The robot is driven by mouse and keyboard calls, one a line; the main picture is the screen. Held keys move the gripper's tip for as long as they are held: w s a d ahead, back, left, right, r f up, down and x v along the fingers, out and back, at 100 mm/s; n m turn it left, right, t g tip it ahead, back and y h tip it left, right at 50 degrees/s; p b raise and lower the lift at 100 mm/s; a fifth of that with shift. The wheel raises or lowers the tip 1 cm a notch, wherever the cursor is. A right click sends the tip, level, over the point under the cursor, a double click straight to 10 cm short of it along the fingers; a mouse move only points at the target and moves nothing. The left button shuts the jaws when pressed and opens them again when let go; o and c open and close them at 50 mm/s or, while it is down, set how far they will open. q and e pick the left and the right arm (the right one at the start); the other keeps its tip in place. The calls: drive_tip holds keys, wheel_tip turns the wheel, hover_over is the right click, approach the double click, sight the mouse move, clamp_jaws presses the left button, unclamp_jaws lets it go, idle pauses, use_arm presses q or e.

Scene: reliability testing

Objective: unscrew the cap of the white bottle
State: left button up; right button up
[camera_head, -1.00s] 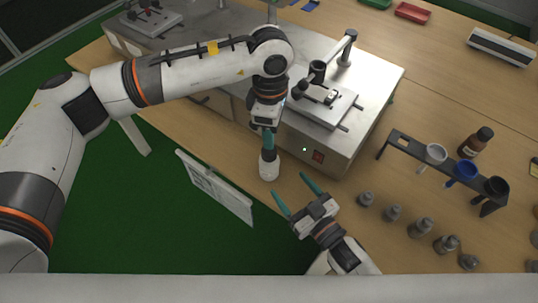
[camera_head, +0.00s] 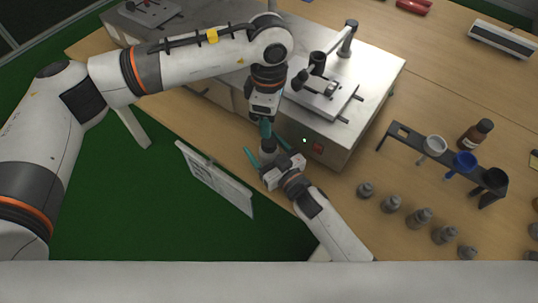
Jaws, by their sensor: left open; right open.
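The white bottle (camera_head: 268,147) stands near the front edge of the wooden table, close to the metal machine. Only its grey upper part shows; the rest is hidden behind my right gripper. My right gripper (camera_head: 265,146) is open, with one teal finger on each side of the bottle; I cannot tell whether they touch it. My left gripper (camera_head: 266,129) points down from above, directly over the bottle's top. It is open, though its teal fingers overlap in this view, and contact with the cap cannot be told.
A metal machine (camera_head: 345,122) stands just behind and right of the bottle. A black rack (camera_head: 411,144) with cups, a brown bottle (camera_head: 475,134) and several small grey bottles (camera_head: 390,204) are to the right. A white panel (camera_head: 215,180) hangs left of the table edge.

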sight(269, 141)
clamp_jaws()
use_arm(q)
drive_tip(key=m, duration=1.1)
drive_tip(key=shift+m, duration=0.4)
drive_tip(key=m, duration=1)
drive_tip(key=shift+f+m, duration=0.35)
drive_tip(key=shift+m, duration=0.05)
wheel_tip(269, 141, down, 7)
drive_tip(key=shift+f, duration=0.15)
